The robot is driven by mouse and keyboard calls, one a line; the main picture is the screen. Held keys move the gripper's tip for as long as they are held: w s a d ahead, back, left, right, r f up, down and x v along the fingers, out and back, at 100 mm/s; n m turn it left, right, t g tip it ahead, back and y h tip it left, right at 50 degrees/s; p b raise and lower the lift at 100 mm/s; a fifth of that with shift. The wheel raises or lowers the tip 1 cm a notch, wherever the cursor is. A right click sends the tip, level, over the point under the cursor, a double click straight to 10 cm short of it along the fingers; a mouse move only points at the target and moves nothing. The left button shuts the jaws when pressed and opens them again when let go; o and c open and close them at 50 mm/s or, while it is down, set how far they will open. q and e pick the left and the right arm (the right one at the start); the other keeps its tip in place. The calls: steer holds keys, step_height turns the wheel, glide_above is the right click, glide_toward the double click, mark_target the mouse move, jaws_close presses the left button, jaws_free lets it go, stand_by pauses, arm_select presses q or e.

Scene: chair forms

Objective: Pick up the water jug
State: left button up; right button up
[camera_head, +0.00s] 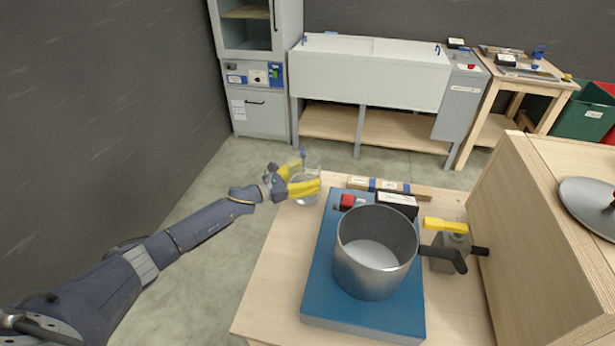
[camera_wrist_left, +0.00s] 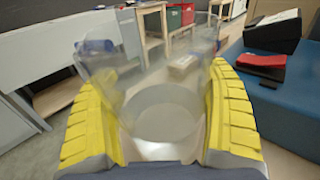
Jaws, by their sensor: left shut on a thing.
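The water jug (camera_head: 308,187) is clear and see-through, at the far left corner of the wooden table in the head view. My left gripper (camera_head: 305,177) has its yellow fingers on either side of the jug and is shut on it. In the left wrist view the jug (camera_wrist_left: 163,105) stands between the yellow fingers of my left gripper (camera_wrist_left: 165,115), with its round base visible. I cannot tell whether the jug touches the table. My right gripper is in neither view.
A wooden cabinet (camera_head: 500,225) borders the right. Floor left of the table is clear.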

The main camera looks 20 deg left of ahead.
arm_select(q)
steer(key=shift+r, duration=0.2)
step_height(320, 180, up, 19)
steer(key=shift+r, duration=0.15)
stand_by(1.3)
